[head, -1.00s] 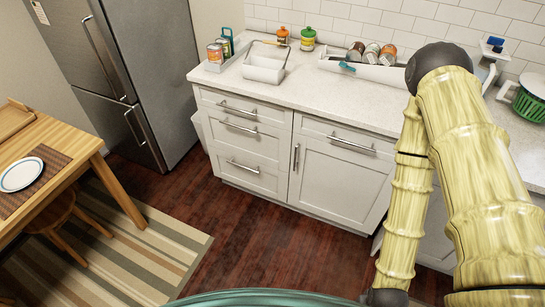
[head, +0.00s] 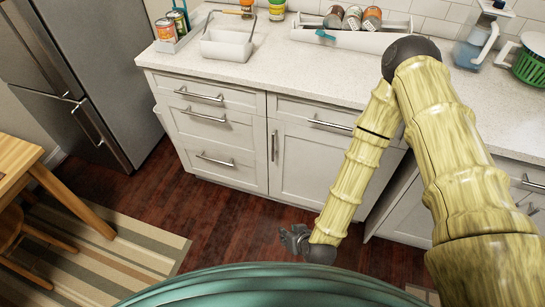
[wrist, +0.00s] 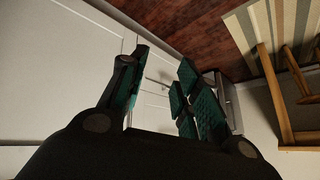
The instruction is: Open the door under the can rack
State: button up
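The can rack (head: 385,41) is a long white tray on the counter, with several cans lying in it. Below it is a white cabinet door (head: 308,168) under a drawer. The door looks shut, and its vertical metal handle (head: 274,147) is at its left edge. My arm covers the door's right part. My gripper (head: 290,238) is low in front of the cabinet, apart from the door and below its handle in the picture. In the wrist view my gripper (wrist: 162,78) has its fingers spread with nothing between them; white cabinet fronts (wrist: 60,75) show beyond.
Drawers (head: 215,130) with bar handles are left of the door, and a steel fridge (head: 75,80) stands farther left. A wooden table (head: 20,150) and striped rug (head: 110,250) are at the left. Wood floor (head: 225,225) before the drawers is clear.

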jog(key=w+a+f+t+b, duration=0.1)
jog(key=w+a+t+b, duration=0.6)
jog(key=w, duration=0.6)
jog(key=m+t+h+b, duration=0.4)
jog(key=h+b, duration=0.2)
jog(key=b, duration=0.2)
send_near(273, 149)
jog(key=w, duration=0.3)
jog(key=w+d, duration=0.1)
jog(key=w, duration=0.6)
jog(key=shift+w+d+b, duration=0.25)
jog(key=shift+b, duration=0.15)
grip_shut()
